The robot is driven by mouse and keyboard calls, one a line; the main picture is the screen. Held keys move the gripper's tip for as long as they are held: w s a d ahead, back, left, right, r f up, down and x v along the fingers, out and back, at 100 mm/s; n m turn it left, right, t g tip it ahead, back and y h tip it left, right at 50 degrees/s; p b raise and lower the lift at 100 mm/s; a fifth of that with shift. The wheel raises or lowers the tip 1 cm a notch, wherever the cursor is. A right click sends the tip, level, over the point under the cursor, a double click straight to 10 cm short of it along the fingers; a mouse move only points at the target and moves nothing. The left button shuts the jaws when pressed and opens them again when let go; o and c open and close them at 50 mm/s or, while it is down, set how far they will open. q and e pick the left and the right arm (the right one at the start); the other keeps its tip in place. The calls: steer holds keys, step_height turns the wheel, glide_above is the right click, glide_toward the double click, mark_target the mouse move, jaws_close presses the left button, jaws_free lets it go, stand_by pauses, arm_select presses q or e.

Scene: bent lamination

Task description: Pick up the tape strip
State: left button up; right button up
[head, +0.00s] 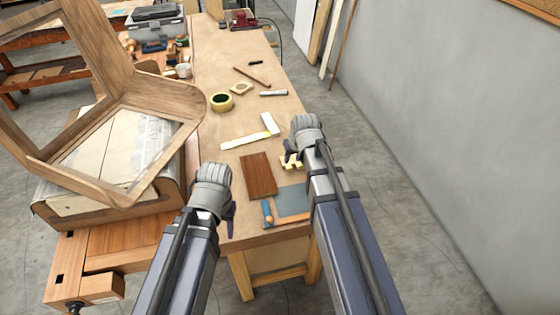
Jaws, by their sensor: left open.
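A pale yellowish strip (241,141), which looks like the tape strip, lies flat on the workbench. A white piece (270,124) lies at its right end, and I cannot tell whether the two touch. A roll of tape (221,101) lies farther back on the bench. My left gripper (231,208) is open at the bench's left front, nearer to me than the strip and apart from it. My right gripper (297,152) is to the right of the strip, near the bench's right edge. Its fingers are mostly hidden by its own wrist.
A brown wood panel (258,176), a grey-blue sheet (292,202) and a blue-handled tool (267,212) lie at the front. A small yellow object (291,162) is beside my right gripper. A wooden chair frame (115,105) stands at the left.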

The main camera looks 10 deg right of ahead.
mark_target(290, 169)
steer(key=b+x, duration=0.6)
steer(key=x, duration=0.1)
steer(key=shift+s+d+f+b, duration=0.15)
steer(key=shift+s+f+b, duration=0.05)
steer(key=shift+s+b, duration=0.2)
steer(key=shift+w+f+b, duration=0.25)
steer(key=shift+f+b, duration=0.15)
steer(key=shift+f, duration=0.05)
steer(key=shift+r, duration=0.15)
steer(key=shift+c, duration=0.2)
jaws_close()
